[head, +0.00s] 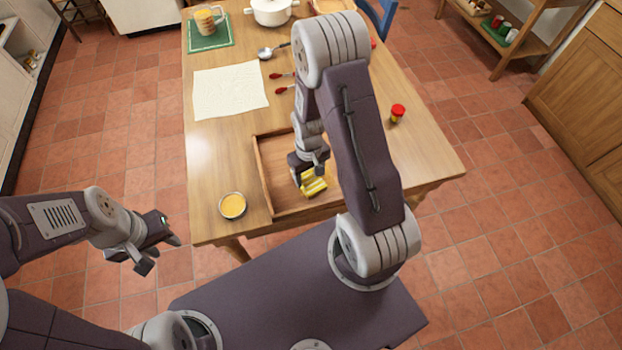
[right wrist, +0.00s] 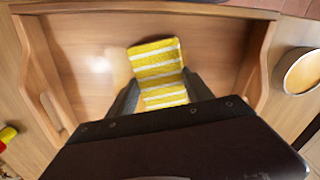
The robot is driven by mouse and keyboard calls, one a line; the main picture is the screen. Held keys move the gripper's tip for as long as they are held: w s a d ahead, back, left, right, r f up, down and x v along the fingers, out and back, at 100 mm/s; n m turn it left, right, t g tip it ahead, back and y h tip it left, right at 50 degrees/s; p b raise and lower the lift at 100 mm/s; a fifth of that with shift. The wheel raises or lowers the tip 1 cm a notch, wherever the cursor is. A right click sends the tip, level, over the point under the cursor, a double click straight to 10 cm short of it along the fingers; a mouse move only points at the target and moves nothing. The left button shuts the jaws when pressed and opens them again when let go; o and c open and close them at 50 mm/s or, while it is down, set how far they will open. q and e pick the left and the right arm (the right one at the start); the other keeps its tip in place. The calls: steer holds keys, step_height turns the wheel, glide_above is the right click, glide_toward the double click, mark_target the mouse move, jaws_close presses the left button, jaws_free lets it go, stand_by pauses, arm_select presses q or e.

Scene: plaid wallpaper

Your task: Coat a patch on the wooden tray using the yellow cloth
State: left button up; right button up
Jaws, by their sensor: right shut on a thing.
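The wooden tray (head: 262,168) lies at the near edge of the table, and its rim also shows in the right wrist view (right wrist: 262,55). The yellow cloth (head: 314,187) has white stripes and is inside the tray; it also shows in the right wrist view (right wrist: 157,62). My right gripper (head: 304,180) is shut on the cloth, low over the tray floor. I cannot tell whether the cloth touches the floor. A pale, shiny spot shows on the tray floor in the right wrist view. My left gripper (head: 158,246) is open and empty, off the table's left side.
A round bowl of orange-yellow stuff (head: 232,206) stands left of the tray. A red-lidded jar (head: 397,113) stands to the right. A white cloth sheet (head: 230,90), red-handled utensils, a spoon (head: 270,51), a white pot (head: 271,11) and a mug (head: 208,20) on a green mat lie farther back.

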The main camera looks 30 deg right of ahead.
steer(key=shift+w+d, duration=0.15)
steer(key=shift+w, duration=0.6)
step_height(320, 180, up, 6)
steer(key=p, duration=0.5)
steer(key=shift+p, duration=0.3)
step_height(320, 180, up, 3)
steer(key=p, duration=0.2)
steer(key=shift+p, duration=0.4)
